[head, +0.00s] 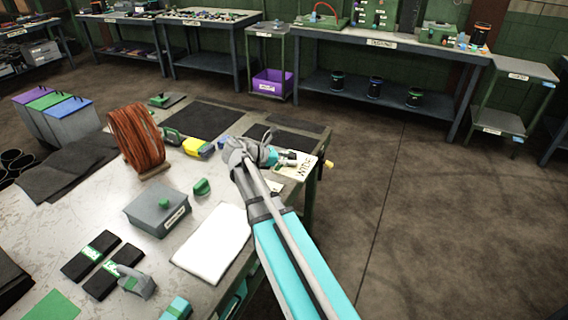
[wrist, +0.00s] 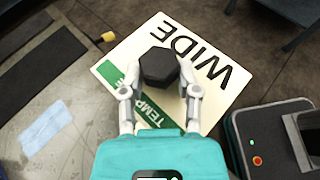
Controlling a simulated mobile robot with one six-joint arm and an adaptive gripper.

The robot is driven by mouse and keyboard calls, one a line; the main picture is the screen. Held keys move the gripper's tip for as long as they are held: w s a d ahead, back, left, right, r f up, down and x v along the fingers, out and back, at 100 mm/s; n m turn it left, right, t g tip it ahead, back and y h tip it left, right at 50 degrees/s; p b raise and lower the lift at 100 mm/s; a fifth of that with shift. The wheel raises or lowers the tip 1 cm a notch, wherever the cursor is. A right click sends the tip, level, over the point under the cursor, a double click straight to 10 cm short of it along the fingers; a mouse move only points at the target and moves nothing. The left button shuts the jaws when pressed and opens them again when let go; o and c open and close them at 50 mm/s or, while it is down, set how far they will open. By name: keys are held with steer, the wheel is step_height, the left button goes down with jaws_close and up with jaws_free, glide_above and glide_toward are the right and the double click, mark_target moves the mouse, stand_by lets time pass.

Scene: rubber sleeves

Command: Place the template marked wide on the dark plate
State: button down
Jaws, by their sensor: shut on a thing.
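The template is a pale square card (wrist: 219,100) with WIDE in black letters, a green band and a black hexagonal knob (wrist: 158,67). My gripper (wrist: 159,76) is shut on the knob, one finger on each side. In the head view the template (head: 303,172) hangs under my gripper (head: 284,158) at the table's right edge, partly out past it. Dark flat rectangles lie on the table: one at the back (head: 195,117) and one nearer the template (head: 280,136). They also show at the left in the wrist view (wrist: 40,66). I cannot tell which is the dark plate.
A copper-coloured coil (head: 136,138), a yellow-and-grey tool (head: 195,147) and a grey box with a green knob (head: 158,211) stand on the table. A white sheet (head: 212,242) lies near the front. A yellow knob (wrist: 107,37) sticks out at the table edge. Open floor lies right.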

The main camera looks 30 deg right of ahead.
mark_target(289, 155)
steer(key=shift+r, duration=0.15)
step_height(289, 155, up, 7)
steer(key=p, duration=0.7)
steer(key=shift+w+a, duration=0.1)
steer(key=shift+a, duration=0.05)
